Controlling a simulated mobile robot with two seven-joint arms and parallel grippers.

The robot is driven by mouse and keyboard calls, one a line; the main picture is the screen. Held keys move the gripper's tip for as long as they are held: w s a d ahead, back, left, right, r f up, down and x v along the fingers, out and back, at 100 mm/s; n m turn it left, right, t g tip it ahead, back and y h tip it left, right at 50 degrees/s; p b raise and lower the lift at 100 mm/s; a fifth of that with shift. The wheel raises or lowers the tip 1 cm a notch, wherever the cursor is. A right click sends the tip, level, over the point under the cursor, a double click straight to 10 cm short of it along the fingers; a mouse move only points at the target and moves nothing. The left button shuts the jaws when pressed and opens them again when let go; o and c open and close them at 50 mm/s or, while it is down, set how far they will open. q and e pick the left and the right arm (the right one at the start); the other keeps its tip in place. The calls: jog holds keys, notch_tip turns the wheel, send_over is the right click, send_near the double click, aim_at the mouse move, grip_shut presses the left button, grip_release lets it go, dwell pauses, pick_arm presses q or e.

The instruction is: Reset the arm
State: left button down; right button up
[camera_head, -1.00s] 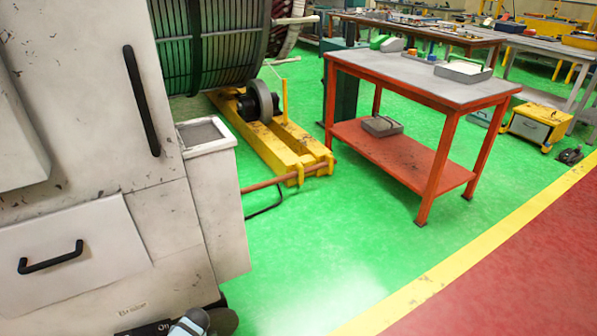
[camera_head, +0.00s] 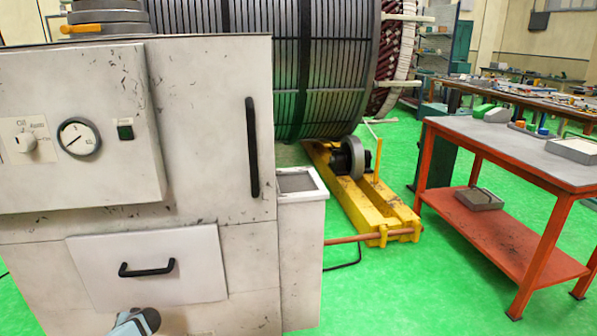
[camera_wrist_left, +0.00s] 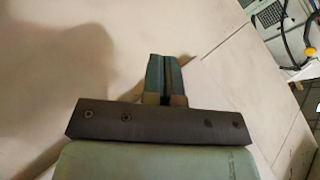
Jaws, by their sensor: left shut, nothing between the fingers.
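My left gripper (camera_wrist_left: 164,82) shows in the left wrist view with its two fingers together, shut and empty. A pale, smooth surface fills most of that view behind it. In the head view, a light blue-grey part of my arm (camera_head: 135,322) shows at the bottom edge, in front of the white machine cabinet (camera_head: 225,130). The gripper itself cannot be made out there. My right gripper is in neither view.
The cabinet has a drawer with a black handle (camera_head: 147,268) and a gauge (camera_head: 78,138). A large stator (camera_head: 300,70) rests behind it on a yellow stand (camera_head: 365,205). A red workbench (camera_head: 500,150) stands right. Green floor (camera_head: 400,290) between is clear.

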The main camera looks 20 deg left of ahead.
pick_arm(q)
jog(key=s+d+f+m+t+h, duration=0.1)
jog(key=s+d+m+t+h, duration=0.25)
jog(key=d, duration=0.85)
jog(key=s+d+f+m+t+h, duration=0.1)
jog(key=s+d+m+t+h, duration=0.3)
jog(key=d, duration=0.7)
jog(key=s+d+r+m+t+h, duration=0.1)
jog(key=s+d+r+m+h, duration=0.2)
jog(key=s+d+r, duration=0.6)
jog(key=s+d+r+m+t+h, duration=0.15)
jog(key=d+r+m+h, duration=0.25)
jog(key=d, duration=0.9)
jog(key=d+r+n, duration=0.2)
jog(key=d+n, duration=0.4)
jog(key=d, duration=0.4)
notch_tip(320, 180, up, 16)
jog(key=a+p, duration=0.1)
jog(key=p, duration=2.2)
jog(key=shift+s+a+t+y+p, duration=0.2)
jog(key=shift+a+t+y+p, duration=0.1)
jog(key=shift+y+p, duration=0.1)
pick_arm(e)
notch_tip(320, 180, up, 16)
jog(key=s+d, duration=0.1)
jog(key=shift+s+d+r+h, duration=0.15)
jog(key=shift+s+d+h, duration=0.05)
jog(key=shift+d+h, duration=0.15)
